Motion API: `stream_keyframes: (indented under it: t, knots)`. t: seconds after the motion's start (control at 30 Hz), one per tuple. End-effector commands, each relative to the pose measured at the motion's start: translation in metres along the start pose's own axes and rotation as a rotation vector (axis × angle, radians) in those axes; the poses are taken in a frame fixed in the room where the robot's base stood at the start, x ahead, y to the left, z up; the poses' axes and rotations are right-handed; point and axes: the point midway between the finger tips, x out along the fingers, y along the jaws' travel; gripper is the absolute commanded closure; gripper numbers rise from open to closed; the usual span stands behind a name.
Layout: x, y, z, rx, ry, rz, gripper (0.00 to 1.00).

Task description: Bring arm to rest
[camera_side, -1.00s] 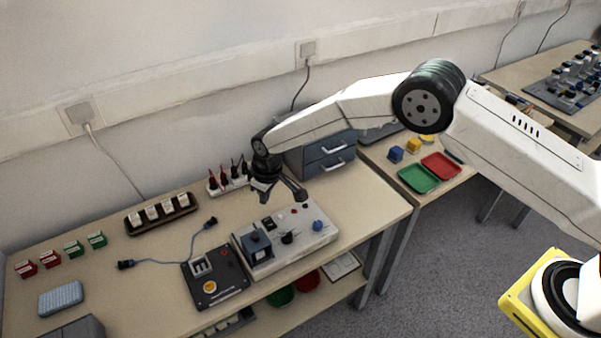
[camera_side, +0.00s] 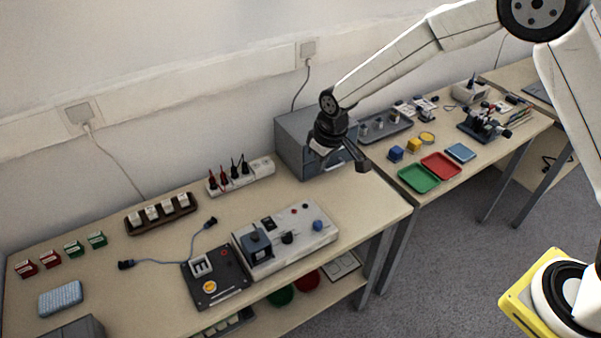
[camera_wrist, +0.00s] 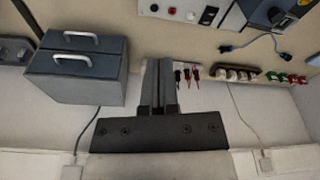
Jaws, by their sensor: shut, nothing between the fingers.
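My gripper (camera_side: 322,149) hangs in the air in front of the grey drawer cabinet in the side view, clear of the bench top as far as I can tell. In the wrist view its two dark fingers (camera_wrist: 159,68) lie together at the centre, shut with nothing held. The calibration unit (camera_side: 285,240), a pale box with knobs and a dark blue block, stands on the bench below and left of the gripper. A black panel (camera_side: 216,276) with a yellow button lies beside it.
The grey drawer cabinet (camera_side: 304,140) stands close behind my gripper. A power strip with red and black plugs (camera_side: 241,177) lies to its left. The second table holds a green tray (camera_side: 418,179) and a red tray (camera_side: 441,165).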

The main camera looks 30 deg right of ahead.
Motion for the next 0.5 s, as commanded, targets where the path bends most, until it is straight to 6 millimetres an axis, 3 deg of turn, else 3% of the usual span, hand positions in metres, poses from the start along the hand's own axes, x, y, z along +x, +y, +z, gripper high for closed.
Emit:
stream_keyframes:
  t: [0.2, 0.5]
  knots:
    - [-0.037, 0.025, 0.047, 0.077, 0.014, 0.015, 1.00]
    - [-0.074, 0.044, 0.123, 0.178, 0.030, 0.035, 1.00]
